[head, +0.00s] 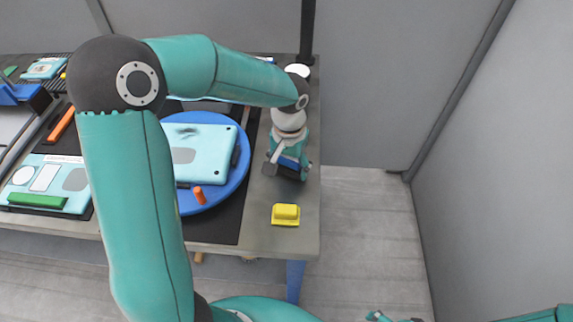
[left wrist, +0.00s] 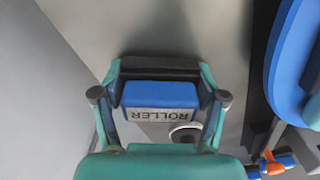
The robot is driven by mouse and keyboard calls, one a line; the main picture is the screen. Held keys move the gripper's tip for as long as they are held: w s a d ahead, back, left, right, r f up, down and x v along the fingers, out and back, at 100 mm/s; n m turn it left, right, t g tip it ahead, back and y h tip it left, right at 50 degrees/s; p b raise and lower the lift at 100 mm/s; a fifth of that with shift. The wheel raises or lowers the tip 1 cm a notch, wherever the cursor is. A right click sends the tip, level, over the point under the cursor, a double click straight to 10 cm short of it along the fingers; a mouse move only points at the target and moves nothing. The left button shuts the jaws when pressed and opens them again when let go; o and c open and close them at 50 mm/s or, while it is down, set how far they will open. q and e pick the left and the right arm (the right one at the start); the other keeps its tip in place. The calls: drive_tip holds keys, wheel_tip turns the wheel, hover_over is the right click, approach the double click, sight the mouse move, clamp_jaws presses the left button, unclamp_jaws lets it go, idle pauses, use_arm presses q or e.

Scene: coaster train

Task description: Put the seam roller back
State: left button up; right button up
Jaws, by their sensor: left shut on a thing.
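The seam roller (left wrist: 160,95) shows in the left wrist view as a blue block with a grey plate lettered ROLLER, upside down there. My left gripper (head: 290,166) is shut on this block, with one finger on each side of it. In the head view the gripper points down over the right part of the table, and only a little blue (head: 291,162) shows between its fingers. Much of the roller is hidden, and I cannot tell whether it touches the table. Teal and dark tips, perhaps my right gripper (head: 394,318), are cut off at the bottom edge.
A blue round tray (head: 236,178) with a light teal tablet-like case (head: 207,150) lies left of my left gripper. A yellow block (head: 286,214) lies nearer the front edge. The grey tabletop (head: 262,228) is bare around it. The table's right edge is close to the gripper.

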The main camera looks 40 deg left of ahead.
use_arm(q)
drive_tip(key=o, duration=1.2)
drive_tip(key=shift+s+f, duration=0.15)
drive_tip(key=shift+f, duration=0.1)
drive_tip(key=o, duration=0.4)
drive_tip(key=shift+c, duration=0.2)
drive_tip(key=shift+r, duration=0.2)
drive_tip(key=shift+r+p, duration=0.25)
drive_tip(key=shift+p, duration=0.15)
wheel_tip(320, 180, up, 13)
drive_tip(key=shift+f, duration=0.2)
